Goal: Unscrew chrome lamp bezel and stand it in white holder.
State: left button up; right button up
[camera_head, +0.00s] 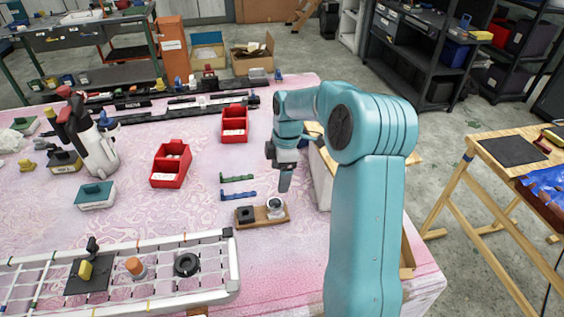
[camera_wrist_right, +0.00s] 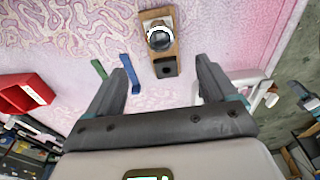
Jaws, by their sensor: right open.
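A small wooden board (camera_head: 261,219) lies on the pink patterned table. It carries a round chrome lamp bezel (camera_head: 275,206) at its right end and a black block (camera_head: 245,215) at its left. The right wrist view also shows the bezel (camera_wrist_right: 159,37), whose inside looks pale, and the black block (camera_wrist_right: 165,68). My right gripper (camera_wrist_right: 161,66) is open and empty above the board. It also shows in the head view (camera_head: 285,183), above and behind the bezel, apart from it. I cannot clearly make out a separate white holder. My left gripper is not in view.
A white wire grille (camera_head: 232,262) lies front left, with a black ring (camera_head: 187,264) and an orange cylinder (camera_head: 135,267) on it. Red bins (camera_head: 171,165) and blue (camera_head: 238,194) and green (camera_head: 237,179) strips lie behind the board. Table around the board is mostly clear.

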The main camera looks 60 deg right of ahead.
jog(key=r, duration=0.4)
jog(key=shift+s+d+r, duration=0.15)
jog(key=shift+s+r, duration=0.05)
jog(key=shift+r, duration=0.15)
dwell(0.5)
